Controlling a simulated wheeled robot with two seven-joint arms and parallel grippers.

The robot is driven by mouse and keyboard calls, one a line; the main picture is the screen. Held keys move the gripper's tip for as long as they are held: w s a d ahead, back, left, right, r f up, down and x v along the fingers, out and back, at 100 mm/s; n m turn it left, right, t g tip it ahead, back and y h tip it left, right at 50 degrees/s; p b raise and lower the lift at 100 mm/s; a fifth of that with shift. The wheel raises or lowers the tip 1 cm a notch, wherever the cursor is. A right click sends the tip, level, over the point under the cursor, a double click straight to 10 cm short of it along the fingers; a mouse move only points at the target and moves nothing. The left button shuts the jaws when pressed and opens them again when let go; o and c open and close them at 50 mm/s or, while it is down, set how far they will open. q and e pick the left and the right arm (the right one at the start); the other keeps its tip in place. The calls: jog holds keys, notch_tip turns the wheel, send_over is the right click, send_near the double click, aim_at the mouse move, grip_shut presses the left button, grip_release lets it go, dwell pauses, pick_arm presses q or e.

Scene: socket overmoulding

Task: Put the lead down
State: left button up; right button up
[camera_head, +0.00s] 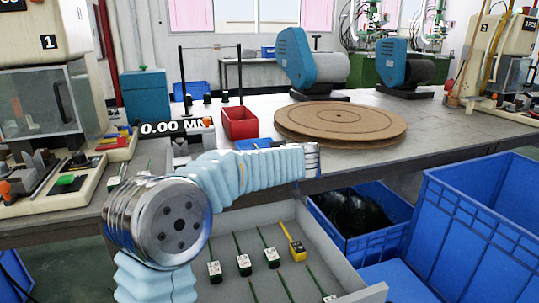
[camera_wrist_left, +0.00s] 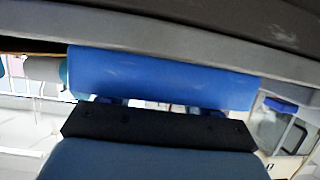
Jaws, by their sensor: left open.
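Several leads, each a small socket block with a thin green cable, lie in the grey tray (camera_head: 345,291) in the head view. Three pale socket blocks lie in a row: a left lead (camera_head: 214,269), a middle lead (camera_head: 243,263) and a right lead (camera_head: 271,256). A yellow lead (camera_head: 297,249) lies to their right. My left forearm crosses above the tray and ends in a silver wrist; the gripper is not clear there. In the left wrist view my left gripper (camera_wrist_left: 155,104) is open, with no lead visible in it. My right gripper is not in view.
The grey workbench (camera_head: 455,140) bears a brown round turntable (camera_head: 340,122), a red bin (camera_head: 240,122) and a machine (camera_head: 45,100) at left. Blue crates (camera_head: 480,220) stand at right; one beside the tray holds dark material (camera_head: 352,211).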

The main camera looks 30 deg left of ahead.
pick_arm(q)
jog(key=shift+b+v, duration=0.75)
jog(key=shift+v, duration=0.35)
jog(key=v, duration=0.5)
jog(key=b+v, duration=0.1)
jog(key=v, duration=0.5)
jog(key=shift+s+r, duration=0.1)
jog(key=shift+r, duration=0.2)
jog(key=w+a+r+m+g+h+p, duration=0.3)
jog(key=r+m+h+p, duration=0.15)
jog(key=m, duration=1.35)
jog(key=w+a+r+m+g+h+p, duration=0.2)
jog(key=a+r+m+h+p, duration=0.3)
jog(key=m, duration=1.3)
jog(key=f, duration=0.3)
jog(key=w+f+y+p, duration=0.1)
jog(key=f, duration=0.1)
jog(key=w+f+y, duration=0.1)
jog(key=f, duration=0.2)
jog(key=shift+a+f, duration=0.3)
jog(key=shift+a, duration=0.1)
jog(key=x, duration=0.5)
jog(key=shift+s+f, duration=0.2)
jog(key=shift+f, duration=0.05)
jog(key=shift+y, duration=0.25)
grip_shut()
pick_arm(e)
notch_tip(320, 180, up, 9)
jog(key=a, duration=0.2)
